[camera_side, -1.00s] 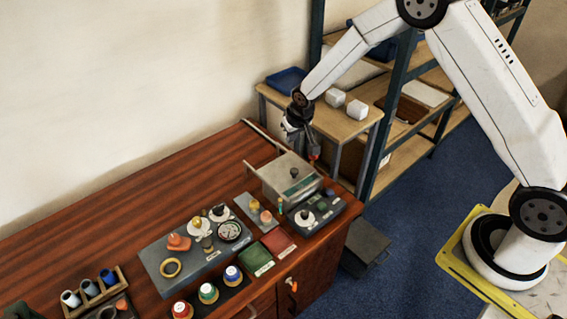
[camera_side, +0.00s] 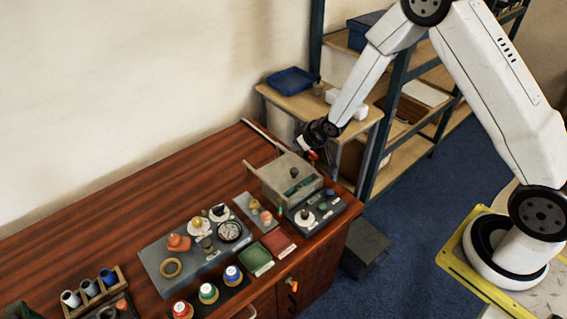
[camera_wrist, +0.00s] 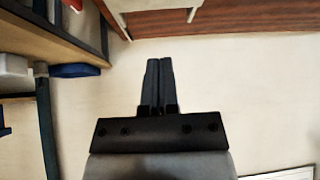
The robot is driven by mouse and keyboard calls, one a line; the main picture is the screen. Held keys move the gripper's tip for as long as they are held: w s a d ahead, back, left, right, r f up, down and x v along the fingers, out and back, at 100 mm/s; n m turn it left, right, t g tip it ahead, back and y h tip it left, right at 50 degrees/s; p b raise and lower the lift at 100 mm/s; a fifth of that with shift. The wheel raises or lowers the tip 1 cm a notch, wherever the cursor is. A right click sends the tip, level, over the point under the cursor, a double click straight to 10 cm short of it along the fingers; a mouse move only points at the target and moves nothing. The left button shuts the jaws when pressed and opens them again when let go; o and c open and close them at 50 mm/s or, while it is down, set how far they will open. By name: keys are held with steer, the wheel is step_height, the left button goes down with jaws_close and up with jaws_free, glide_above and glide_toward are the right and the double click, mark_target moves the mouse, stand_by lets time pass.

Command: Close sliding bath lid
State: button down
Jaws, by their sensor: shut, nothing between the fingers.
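The metal bath (camera_side: 277,187) stands at the right end of the wooden bench, with rails running from it toward the back. A small dark knob (camera_side: 294,172) shows on its pale top. A dark green patch shows near the front of the top; how far the lid covers the bath is hard to tell. My gripper (camera_side: 312,156) is low behind the bath's far right corner; contact cannot be told. In the wrist view its two fingers (camera_wrist: 158,62) are together, with nothing between them. Part of a pale metal piece (camera_wrist: 160,5) shows at that view's top edge.
A control block (camera_side: 312,211) with knobs stands in front of the bath. Green (camera_side: 255,258) and red (camera_side: 279,241) pads lie nearby. A side table (camera_side: 300,100) with a blue tray (camera_side: 290,80) and the shelf rack (camera_side: 385,125) stand close behind my gripper.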

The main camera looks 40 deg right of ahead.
mark_target(295, 175)
steer(key=shift+s+a+n+t+y, duration=0.15)
steer(key=shift+s+n+t+y, duration=0.15)
steer(key=shift+s, duration=0.15)
steer(key=shift+w+f, duration=0.1)
steer(key=shift+f, duration=0.05)
steer(key=shift+x, duration=4.9)
steer(key=shift+s+d+f, duration=0.1)
steer(key=shift+s+d, duration=0.05)
steer(key=shift+s, duration=0.8)
steer(key=shift+s+d+f, duration=0.15)
steer(key=shift+s, duration=0.8)
steer(key=shift+s, duration=2.15)
steer(key=shift+s+f, duration=0.1)
steer(key=shift+f, duration=0.05)
